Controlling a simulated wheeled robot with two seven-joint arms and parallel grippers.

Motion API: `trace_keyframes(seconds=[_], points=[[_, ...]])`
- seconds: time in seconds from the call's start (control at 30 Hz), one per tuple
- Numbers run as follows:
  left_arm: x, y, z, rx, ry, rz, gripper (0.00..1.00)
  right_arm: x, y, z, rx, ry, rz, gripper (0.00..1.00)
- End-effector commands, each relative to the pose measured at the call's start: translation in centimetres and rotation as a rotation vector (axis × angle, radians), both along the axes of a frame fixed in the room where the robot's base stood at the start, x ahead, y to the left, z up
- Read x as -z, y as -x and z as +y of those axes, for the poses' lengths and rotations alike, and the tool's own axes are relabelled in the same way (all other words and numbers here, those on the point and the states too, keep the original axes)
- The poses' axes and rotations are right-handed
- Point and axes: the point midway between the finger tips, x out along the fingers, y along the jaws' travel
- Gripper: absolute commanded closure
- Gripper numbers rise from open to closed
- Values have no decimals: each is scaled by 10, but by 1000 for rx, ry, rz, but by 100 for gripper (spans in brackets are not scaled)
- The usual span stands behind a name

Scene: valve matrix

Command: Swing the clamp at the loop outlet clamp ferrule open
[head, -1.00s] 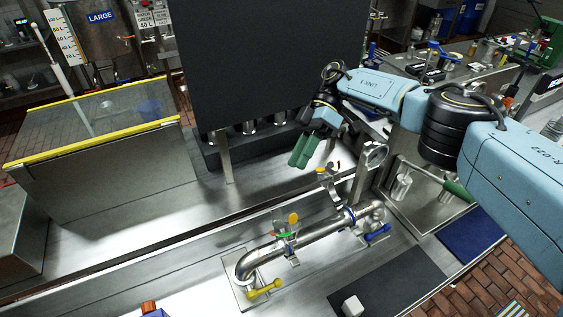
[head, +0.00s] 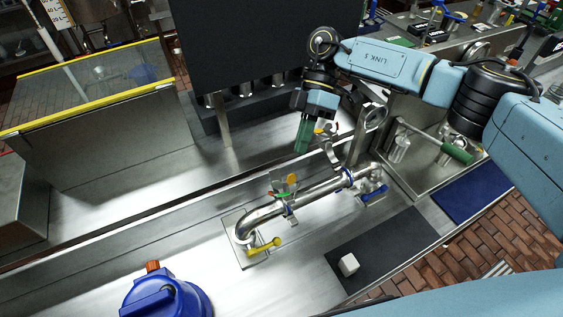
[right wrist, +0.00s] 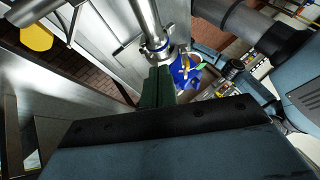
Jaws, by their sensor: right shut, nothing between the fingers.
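The steel pipe loop (head: 315,195) runs along the bench, with a clamp with coloured tabs (head: 287,186) midway and a blue-banded joint (head: 348,178) near its right end. Behind it stands an upright steel fitting (head: 331,152) with small red and yellow parts. I cannot tell for certain which is the loop outlet clamp ferrule. My right gripper (head: 302,136) has green fingers, shut and empty, pointing down just left of the upright fitting. In the right wrist view its fingers (right wrist: 158,88) end close to a clamp (right wrist: 156,48) around a steel pipe; contact is unclear. My left gripper is out of view.
A yellow-handled valve (head: 264,246) is at the pipe's left end, a blue-handled valve (head: 374,192) at its right. A dark panel (head: 265,40) stands behind. A dark mat (head: 385,250) carries a white block (head: 349,265). A blue rounded object (head: 167,298) is at the lower left.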

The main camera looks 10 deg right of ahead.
Motion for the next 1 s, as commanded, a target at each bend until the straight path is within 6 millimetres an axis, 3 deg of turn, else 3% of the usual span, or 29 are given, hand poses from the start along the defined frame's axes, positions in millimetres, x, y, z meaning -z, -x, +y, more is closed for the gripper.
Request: trace_keyframes(seconds=[0.33,0.7,1.0], points=[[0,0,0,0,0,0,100,-8,31,7,-27,86,-303,100],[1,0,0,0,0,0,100,-51,58,16,27,63,-707,100],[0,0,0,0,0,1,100,-72,71,21,58,26,-852,100]])
